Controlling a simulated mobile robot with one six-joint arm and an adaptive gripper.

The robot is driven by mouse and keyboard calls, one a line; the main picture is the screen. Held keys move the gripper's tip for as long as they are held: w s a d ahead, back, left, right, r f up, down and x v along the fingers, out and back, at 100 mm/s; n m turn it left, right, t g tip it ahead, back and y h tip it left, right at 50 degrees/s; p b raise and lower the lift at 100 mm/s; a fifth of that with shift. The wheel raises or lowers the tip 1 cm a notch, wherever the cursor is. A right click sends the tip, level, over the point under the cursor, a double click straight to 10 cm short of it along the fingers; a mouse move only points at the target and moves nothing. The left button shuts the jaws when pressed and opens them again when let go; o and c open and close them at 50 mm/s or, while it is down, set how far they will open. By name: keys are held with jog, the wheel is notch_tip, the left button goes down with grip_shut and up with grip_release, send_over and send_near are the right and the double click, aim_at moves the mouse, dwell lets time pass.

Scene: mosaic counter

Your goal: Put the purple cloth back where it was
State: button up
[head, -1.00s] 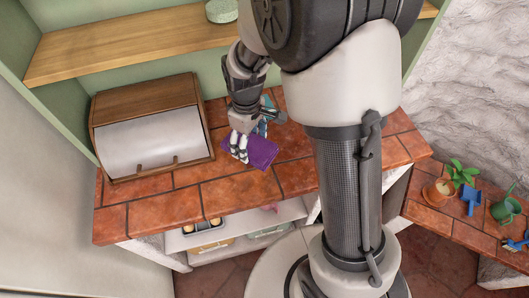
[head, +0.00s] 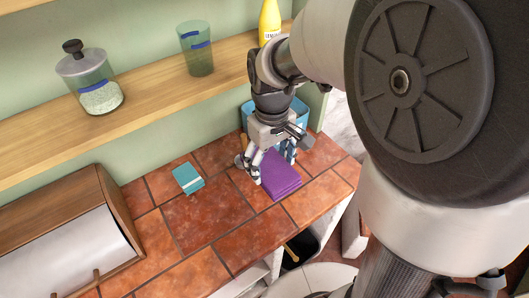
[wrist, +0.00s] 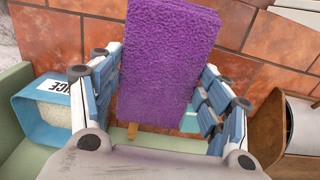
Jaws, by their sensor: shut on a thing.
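The purple cloth (head: 281,177) is a folded, thick rectangular pad at the right part of the tiled counter in the head view. My gripper (head: 268,172) reaches down onto its back left end and is shut on it. In the wrist view the cloth (wrist: 168,60) stands between the two blue-padded fingers of my gripper (wrist: 155,75) and reaches past their tips. Whether the cloth touches the tiles or hangs just above them I cannot tell. My fingers hide part of it.
A blue container (head: 299,112) stands close behind my gripper. A wooden bread box (head: 62,216) is at the left. The shelf (head: 150,103) above holds a jar, a glass and a yellow bottle. Tiles between are bare.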

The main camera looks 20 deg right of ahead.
aim_at(276, 180)
notch_tip(276, 180, down, 18)
jog(key=b, duration=0.5)
jog(key=shift+a+r+b, duration=0.1)
jog(key=shift+b, duration=0.3)
jog(key=o, duration=1)
jog(key=shift+f, duration=0.2)
jog(key=s+r+p, duration=0.1)
jog(key=r, duration=0.5)
jog(key=s+r+m+t+p, duration=0.1)
jog(key=s+r+p, duration=0.1)
jog(key=r, duration=0.5)
jog(key=s+r+t+p, duration=0.1)
jog(key=s+r, duration=0.1)
jog(key=r, duration=0.5)
jog(key=shift+r, duration=0.2)
jog(key=s+r+m+t, duration=0.1)
jog(key=s, duration=0.2)
jog(key=s+r, duration=0.2)
jog(key=s, duration=0.1)
jog(key=s+r+m+t, duration=0.1)
jog(key=s+r, duration=0.1)
jog(key=s, duration=0.2)
jog(key=shift+m+t, duration=0.3)
